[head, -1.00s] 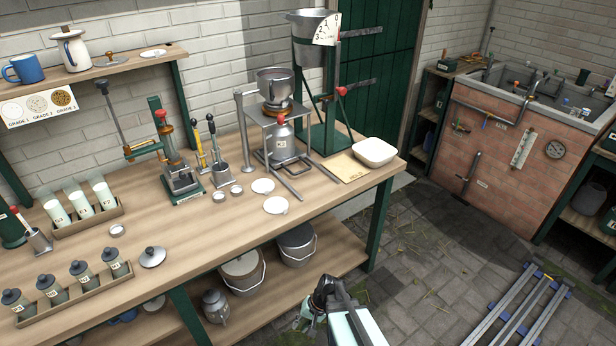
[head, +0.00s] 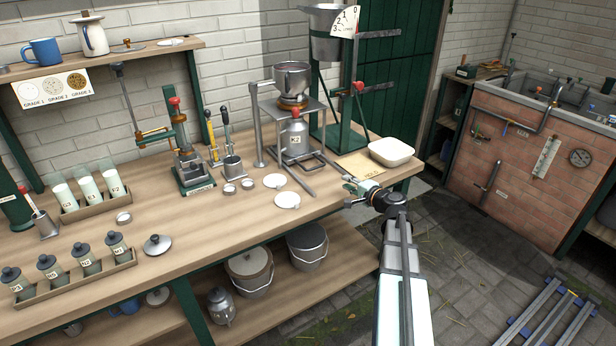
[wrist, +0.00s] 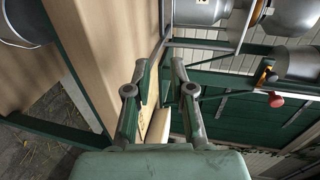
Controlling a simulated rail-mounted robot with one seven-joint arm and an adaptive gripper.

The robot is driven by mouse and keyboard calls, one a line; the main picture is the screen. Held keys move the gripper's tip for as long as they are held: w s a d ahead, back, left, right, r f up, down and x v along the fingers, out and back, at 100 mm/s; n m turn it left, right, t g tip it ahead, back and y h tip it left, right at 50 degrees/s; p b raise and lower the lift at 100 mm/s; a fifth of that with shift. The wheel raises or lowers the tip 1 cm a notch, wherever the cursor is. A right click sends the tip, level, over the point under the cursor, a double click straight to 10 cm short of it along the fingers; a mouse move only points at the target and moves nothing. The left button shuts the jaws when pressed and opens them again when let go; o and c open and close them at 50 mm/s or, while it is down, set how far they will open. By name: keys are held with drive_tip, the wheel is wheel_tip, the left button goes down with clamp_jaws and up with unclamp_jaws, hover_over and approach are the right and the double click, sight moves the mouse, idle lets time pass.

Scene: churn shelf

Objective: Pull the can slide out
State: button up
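The can slide (head: 318,166) is a dark low frame on the bench under the steel stand, with a looped end pointing right. A metal can labelled K2 (head: 295,138) stands on it, below the funnel-topped bowl (head: 292,78). My gripper (head: 350,186) is over the bench's front right edge, to the right of the slide and apart from it. In the wrist view my gripper (wrist: 160,72) has its two fingers spread with nothing between them. Metal bars and a can show beyond the fingertips, but which bar belongs to the slide is unclear.
A white tub (head: 391,152) and a brown card (head: 358,167) lie close to my gripper. A green scale frame (head: 335,130) stands behind.

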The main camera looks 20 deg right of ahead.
sight(319, 167)
drive_tip(key=shift+w+r, duration=0.1)
drive_tip(key=shift+w, duration=0.2)
drive_tip(key=shift+w+a, duration=0.15)
drive_tip(key=shift+w, duration=0.2)
drive_tip(key=p+x, duration=0.4)
drive_tip(key=x, duration=1.2)
drive_tip(key=shift+w, duration=0.1)
drive_tip(key=shift+a, duration=0.1)
clamp_jaws()
